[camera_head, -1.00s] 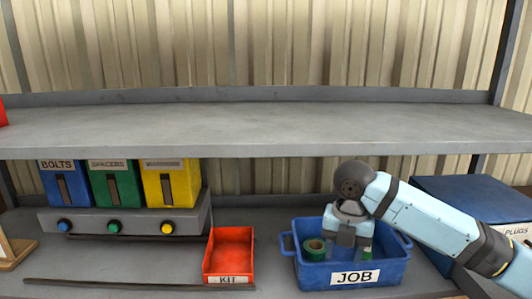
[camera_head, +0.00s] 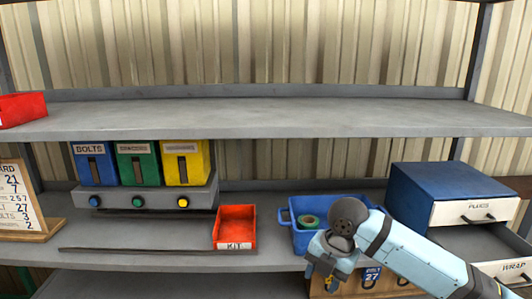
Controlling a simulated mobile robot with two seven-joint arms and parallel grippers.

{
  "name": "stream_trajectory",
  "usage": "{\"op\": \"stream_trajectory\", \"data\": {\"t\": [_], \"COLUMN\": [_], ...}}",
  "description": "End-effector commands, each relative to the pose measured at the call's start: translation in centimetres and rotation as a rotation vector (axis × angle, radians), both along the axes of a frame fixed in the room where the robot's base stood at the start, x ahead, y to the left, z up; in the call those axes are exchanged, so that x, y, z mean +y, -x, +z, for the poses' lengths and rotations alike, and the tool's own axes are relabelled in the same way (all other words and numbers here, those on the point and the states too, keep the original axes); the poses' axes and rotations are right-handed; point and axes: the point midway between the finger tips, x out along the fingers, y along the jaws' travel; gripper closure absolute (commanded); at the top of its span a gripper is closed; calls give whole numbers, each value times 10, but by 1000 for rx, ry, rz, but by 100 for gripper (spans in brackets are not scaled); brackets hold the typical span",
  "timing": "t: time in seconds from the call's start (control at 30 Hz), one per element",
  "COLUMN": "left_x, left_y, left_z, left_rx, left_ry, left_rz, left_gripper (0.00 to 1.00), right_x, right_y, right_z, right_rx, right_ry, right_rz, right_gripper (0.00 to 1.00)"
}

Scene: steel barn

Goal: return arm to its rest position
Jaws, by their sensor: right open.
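My right arm comes in from the lower right in light blue. Its gripper (camera_head: 325,281) is open and hangs in front of the blue JOB bin, pointing down. The blue bin (camera_head: 296,238) stands on the lower shelf, its front largely hidden by my arm and gripper. A green roll (camera_head: 309,222) shows inside the bin. My left gripper is not in view.
The red KIT tray (camera_head: 235,228) stands left of the bin. Blue, green and yellow dispensers (camera_head: 139,165) stand farther left. A blue drawer cabinet (camera_head: 440,190), its lower drawer pulled out, is at right. A wooden box (camera_head: 400,290) sits below the shelf edge.

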Motion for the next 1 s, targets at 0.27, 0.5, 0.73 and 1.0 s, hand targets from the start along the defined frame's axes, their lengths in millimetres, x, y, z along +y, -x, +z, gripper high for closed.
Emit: {"op": "stream_trajectory", "data": {"t": [0.27, 0.5, 0.73, 1.0], "left_x": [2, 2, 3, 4], "left_y": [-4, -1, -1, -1], "left_z": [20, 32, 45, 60], "left_rx": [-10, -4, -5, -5], "left_ry": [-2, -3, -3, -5], "left_rz": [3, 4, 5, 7], "left_gripper": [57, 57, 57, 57], "right_x": [44, 56, 33, -25], "right_y": [25, 56, 101, 182], "right_z": [-67, -120, -166, -209], "right_rx": [14, 62, 107, 100], "right_ry": [-303, -595, -826, -1033], "right_rz": [-385, -841, -1285, -1748], "right_gripper": [52, 52, 52, 52]}}
